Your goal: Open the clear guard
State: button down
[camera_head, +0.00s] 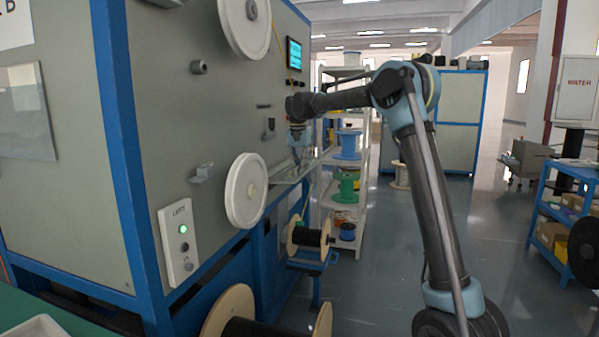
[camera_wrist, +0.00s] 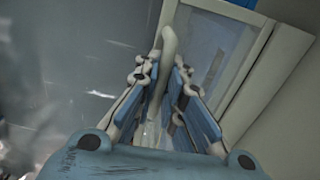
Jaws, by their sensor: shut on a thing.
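The clear guard (camera_head: 290,172) is a see-through panel in a pale frame on the front of the grey machine, low at its far end. In the head view it juts out at a slant, partly hidden behind my gripper (camera_head: 297,152). In the wrist view the clear guard (camera_wrist: 207,45) fills the upper middle, with a pale bar-like handle (camera_wrist: 169,50) along its left edge. The fingers of my gripper (camera_wrist: 160,75) are on both sides of this handle, shut on it. I cannot tell how far the guard is swung.
Two white wheels (camera_head: 246,190) stick out from the machine's front (camera_head: 155,130). A small spool (camera_head: 308,237) stands below the guard, and a larger spool (camera_head: 265,318) is nearer. A shelf with coloured spools (camera_head: 347,190) stands behind my arm.

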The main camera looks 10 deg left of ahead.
jog(key=c, duration=1.7)
grip_release()
jog(key=r, duration=1.2)
jog(key=shift+a, duration=0.2)
jog(key=shift+d, duration=0.1)
